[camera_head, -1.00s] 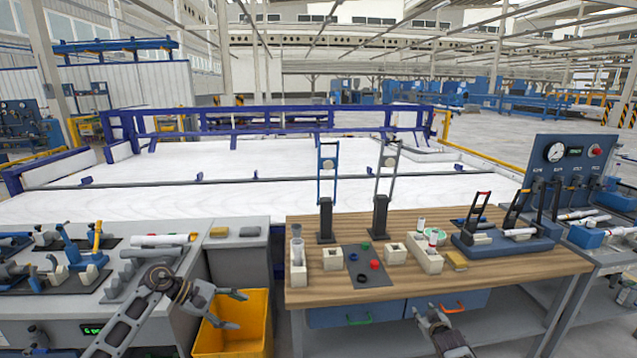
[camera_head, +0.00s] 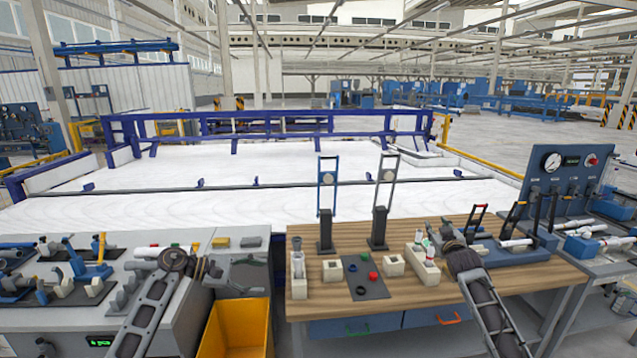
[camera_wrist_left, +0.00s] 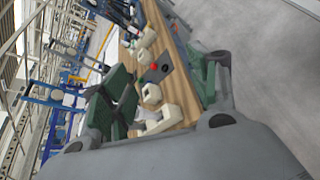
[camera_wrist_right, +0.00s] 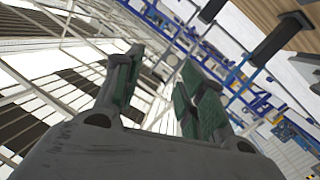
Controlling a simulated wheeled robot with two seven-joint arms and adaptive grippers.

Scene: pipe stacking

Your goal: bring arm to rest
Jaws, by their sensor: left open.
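My left gripper (camera_head: 210,270) is up beside the workbench's left end, above the grey side bench and near the yellow bin. In the left wrist view (camera_wrist_left: 160,80) its green-padded fingers are spread, with nothing between them; the bench lies beyond. My right arm rises in front of the wooden workbench, and its gripper (camera_head: 447,234) is small and partly hidden behind the wrist, near the right-hand pipe holder. In the right wrist view (camera_wrist_right: 160,60) its fingers stand apart and empty, pointing toward the roof beams and upright stands.
The yellow bin (camera_head: 238,335) stands between the benches.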

